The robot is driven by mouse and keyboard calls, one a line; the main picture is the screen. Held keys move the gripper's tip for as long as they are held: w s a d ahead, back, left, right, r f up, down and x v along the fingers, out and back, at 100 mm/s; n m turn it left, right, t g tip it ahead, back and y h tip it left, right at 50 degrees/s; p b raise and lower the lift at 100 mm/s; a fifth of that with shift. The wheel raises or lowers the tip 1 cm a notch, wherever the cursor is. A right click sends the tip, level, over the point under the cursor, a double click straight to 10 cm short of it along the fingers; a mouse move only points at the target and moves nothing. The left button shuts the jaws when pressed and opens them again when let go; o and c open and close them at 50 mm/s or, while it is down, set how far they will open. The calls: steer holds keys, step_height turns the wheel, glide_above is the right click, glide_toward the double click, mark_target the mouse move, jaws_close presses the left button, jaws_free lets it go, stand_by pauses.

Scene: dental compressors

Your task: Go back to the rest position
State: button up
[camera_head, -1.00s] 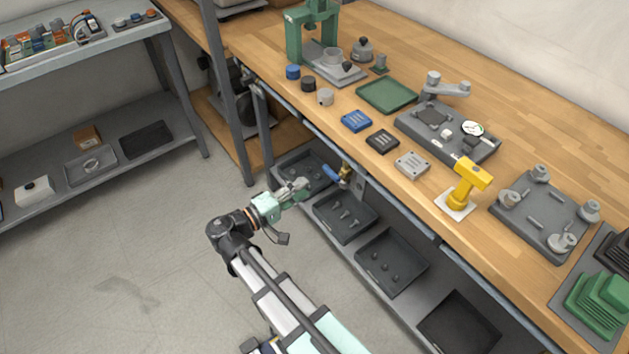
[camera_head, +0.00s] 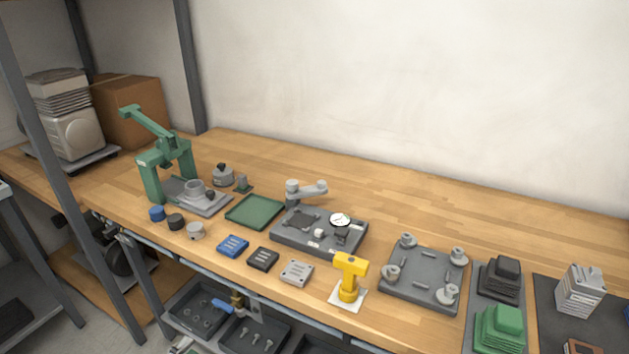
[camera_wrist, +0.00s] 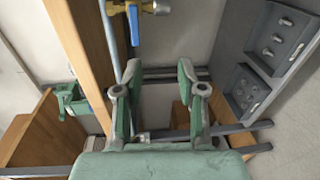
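My gripper (camera_wrist: 160,78) shows in the wrist view with its two green-and-grey fingers apart and nothing between them. Beyond the fingers are a wooden edge, grey rails and a pale surface. A brass valve with a blue handle (camera_wrist: 136,8) is at the top of the wrist view, apart from the fingers. The same valve (camera_head: 237,300) shows below the bench edge in the head view. My arm is mostly out of the head view, and my gripper cannot be made out clearly there.
The wooden workbench (camera_head: 420,220) carries a green press (camera_head: 150,175), a green tray (camera_head: 254,211), a dial-gauge fixture (camera_head: 318,238) and a yellow tool (camera_head: 348,278). Dark bins (camera_head: 253,335) sit on the shelf below. A grey upright post (camera_head: 65,190) stands at the left.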

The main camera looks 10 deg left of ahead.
steer(key=w+d+f+m+g+h+p, duration=0.3)
steer(key=d+f+g, duration=1)
steer(key=d+f, duration=1.25)
steer(key=s+d+m+g+y+p, duration=0.25)
steer(key=s+d+m, duration=0.2)
steer(key=d, duration=0.65)
steer(key=s+d+f+m+g+y+p, duration=0.1)
steer(key=s+d+m+g+y+p, duration=0.25)
steer(key=d, duration=0.65)
steer(key=s+d+m+g+p, duration=0.2)
steer(key=s+d+m+g, duration=0.3)
steer(key=d, duration=0.6)
step_height(320, 180, down, 15)
steer(key=s+b, duration=0.2)
steer(key=b, duration=1.3)
steer(key=shift+s+a+r, duration=0.15)
steer(key=shift+s+a, duration=0.1)
steer(key=shift+a, duration=0.1)
